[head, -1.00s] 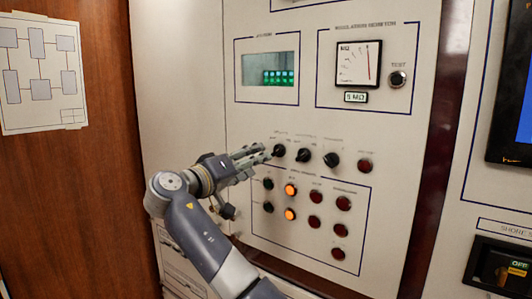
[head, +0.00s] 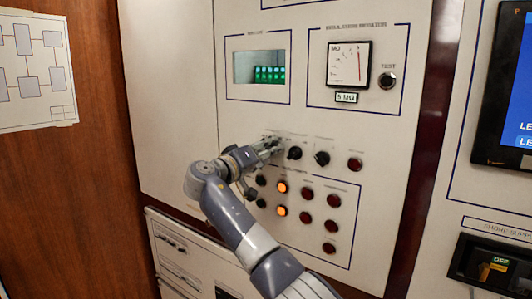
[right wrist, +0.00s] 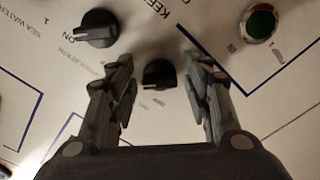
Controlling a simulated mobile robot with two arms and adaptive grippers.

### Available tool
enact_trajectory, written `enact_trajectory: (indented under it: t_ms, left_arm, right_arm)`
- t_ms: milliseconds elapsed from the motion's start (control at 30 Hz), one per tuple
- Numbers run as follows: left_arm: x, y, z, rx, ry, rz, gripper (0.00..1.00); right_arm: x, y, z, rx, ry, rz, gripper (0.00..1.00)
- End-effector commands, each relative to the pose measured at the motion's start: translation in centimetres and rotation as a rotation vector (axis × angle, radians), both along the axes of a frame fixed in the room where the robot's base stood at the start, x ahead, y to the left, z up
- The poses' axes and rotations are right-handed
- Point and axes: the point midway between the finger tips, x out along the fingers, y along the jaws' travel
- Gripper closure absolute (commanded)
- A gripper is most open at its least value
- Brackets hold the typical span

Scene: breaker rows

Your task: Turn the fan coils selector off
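Black selector knobs sit in a row on the pale panel: a middle one (head: 294,153) and a right one (head: 321,158) in the head view. The leftmost is hidden behind my right gripper (head: 272,148). In the right wrist view, my right gripper (right wrist: 158,78) is open, with a small black knob (right wrist: 159,74) in the gap between its fingers, touching neither visibly. A larger black knob (right wrist: 98,28) lies outside the left finger, with "ON" beside it. No label reading fan coils is legible, so I cannot tell which knob it is. My left gripper is not in view.
Lit orange lamps (head: 282,187) and several dark red lamps (head: 307,193) are below the knobs. A green lamp (right wrist: 262,22) shows in the right wrist view. A meter (head: 348,64) and test button (head: 386,81) are above. A shore supply switch (head: 490,268) is at right.

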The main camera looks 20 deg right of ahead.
Motion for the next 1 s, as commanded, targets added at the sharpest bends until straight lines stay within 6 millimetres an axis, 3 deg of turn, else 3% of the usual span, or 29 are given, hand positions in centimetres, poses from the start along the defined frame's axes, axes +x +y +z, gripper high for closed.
enact_trajectory:
  t_ms: [33,133,567,1000]
  left_arm:
    - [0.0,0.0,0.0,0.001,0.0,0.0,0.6]
    - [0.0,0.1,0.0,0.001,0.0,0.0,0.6]
    - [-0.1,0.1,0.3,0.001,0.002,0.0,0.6]
    - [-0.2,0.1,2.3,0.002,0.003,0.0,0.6]
  right_arm:
    - [0.0,0.0,0.0,0.0,0.0,0.0,0.72]
    - [0.0,0.0,0.0,0.0,0.0,0.0,0.93]
    - [0.0,0.0,0.1,-0.033,0.043,0.0,0.93]
    - [-0.1,0.0,0.4,-0.242,0.312,0.001,0.93]
